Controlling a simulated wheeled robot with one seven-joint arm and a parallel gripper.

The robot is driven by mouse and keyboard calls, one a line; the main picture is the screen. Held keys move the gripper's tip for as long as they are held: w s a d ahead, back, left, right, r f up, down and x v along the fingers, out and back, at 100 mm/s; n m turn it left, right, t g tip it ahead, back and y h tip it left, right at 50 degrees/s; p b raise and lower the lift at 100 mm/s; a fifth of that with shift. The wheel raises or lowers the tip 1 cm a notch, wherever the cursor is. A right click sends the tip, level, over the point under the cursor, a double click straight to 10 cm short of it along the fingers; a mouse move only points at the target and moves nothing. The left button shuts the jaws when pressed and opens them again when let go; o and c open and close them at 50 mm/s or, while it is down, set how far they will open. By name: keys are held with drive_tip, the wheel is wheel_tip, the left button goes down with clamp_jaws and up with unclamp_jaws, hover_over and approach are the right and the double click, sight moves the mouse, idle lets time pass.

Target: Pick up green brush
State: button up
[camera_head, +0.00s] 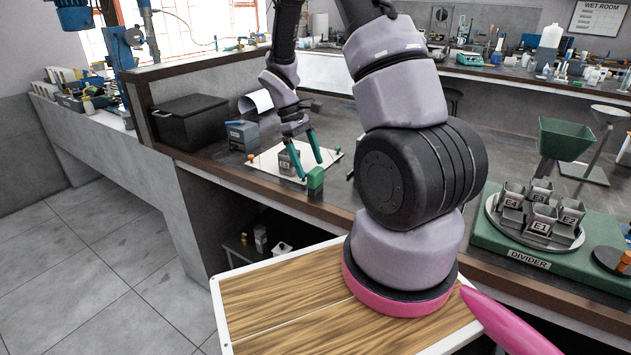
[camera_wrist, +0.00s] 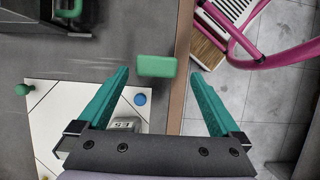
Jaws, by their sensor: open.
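The green brush (camera_head: 316,178) shows as a small green block at the front edge of the bench, by the near corner of a white board (camera_head: 268,160). In the wrist view the green block (camera_wrist: 156,66) lies ahead, between the lines of my fingers; no bristles can be made out. My gripper (camera_head: 312,168) has its two teal fingers spread wide, with nothing held. In the wrist view my gripper (camera_wrist: 159,76) has its fingertips on either side of the block, apart from it. Their height above it is hard to tell.
A grey cup (camera_head: 288,162) marked E5 stands on the board, close to my fingers. Small coloured knobs sit at the board's corners, one blue (camera_wrist: 140,99) near the brush. A grey box (camera_head: 243,135) and black case (camera_head: 190,122) stand left. The bench's brown edge (camera_wrist: 181,75) is close.

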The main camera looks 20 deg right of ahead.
sight(313, 169)
drive_tip(key=x, duration=0.5)
drive_tip(key=shift+d, duration=0.3)
drive_tip(key=shift+r, duration=0.1)
drive_tip(key=c, duration=1.4)
drive_tip(key=shift+o, duration=0.2)
drive_tip(key=shift+w+r, duration=0.1)
wheel_tip(313, 169, up, 10)
drive_tip(key=shift+f, duration=0.1)
